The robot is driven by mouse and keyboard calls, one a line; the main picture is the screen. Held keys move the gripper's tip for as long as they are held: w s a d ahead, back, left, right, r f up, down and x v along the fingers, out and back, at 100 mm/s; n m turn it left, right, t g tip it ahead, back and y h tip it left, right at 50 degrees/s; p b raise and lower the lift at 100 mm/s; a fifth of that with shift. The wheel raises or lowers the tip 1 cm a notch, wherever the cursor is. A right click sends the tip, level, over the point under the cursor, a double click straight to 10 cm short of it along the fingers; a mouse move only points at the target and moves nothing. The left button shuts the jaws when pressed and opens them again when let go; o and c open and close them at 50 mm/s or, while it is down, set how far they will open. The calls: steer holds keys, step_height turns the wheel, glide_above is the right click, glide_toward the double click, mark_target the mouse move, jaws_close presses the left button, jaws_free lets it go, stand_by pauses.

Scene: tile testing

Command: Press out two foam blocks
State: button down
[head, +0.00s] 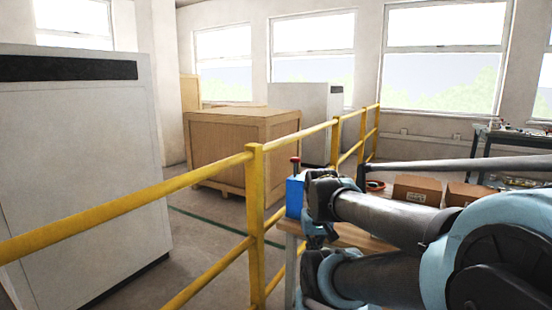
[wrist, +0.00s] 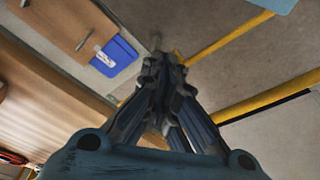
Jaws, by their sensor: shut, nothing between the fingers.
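My gripper (wrist: 160,65) is shut and empty in the wrist view, its dark fingers together at the tips. In the head view my arm hides most of it. A blue block-like object (head: 294,196) with a red-topped piece stands at the near end of a wooden table, just left of my arm. A blue piece (wrist: 116,57) with a pale metallic part beside it shows at the end of a brown board in the wrist view, left of the fingertips and apart from them. I cannot make out any foam block for sure.
A yellow railing (head: 256,215) runs close along the left of the table. Open cardboard boxes (head: 417,189) and a red ring-shaped item (head: 375,185) lie farther back. A large wooden crate (head: 240,140) and a white cabinet (head: 80,180) stand beyond the railing.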

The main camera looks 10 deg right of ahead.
steer(key=shift+w+a, duration=0.15)
steer(key=shift+w, duration=0.25)
steer(key=w+r+n+g, duration=0.1)
steer(key=w+r+n, duration=0.2)
steer(key=w+r, duration=0.5)
steer(key=w+r+n, duration=0.2)
steer(key=w+r, duration=0.4)
steer(key=r, duration=0.5)
steer(key=w+r+n+g, duration=0.1)
steer(key=w+r+n, duration=0.2)
steer(key=w, duration=0.7)
steer(key=w+r+n+h, duration=0.1)
steer(key=w+r+n, duration=0.2)
steer(key=w+r, duration=0.5)
steer(key=shift+w+a+r+n+g, duration=0.3)
steer(key=shift+w+g, duration=0.1)
steer(key=shift+w, duration=0.5)
steer(key=shift+f, duration=0.1)
steer(key=shift+s+d+f, duration=0.1)
steer(key=shift+d+f, duration=0.05)
steer(key=shift+f, duration=1.55)
steer(key=shift+s+d+f, duration=0.1)
steer(key=shift+d+f, duration=0.05)
steer(key=shift+f, duration=1.5)
steer(key=shift+f, duration=0.1)
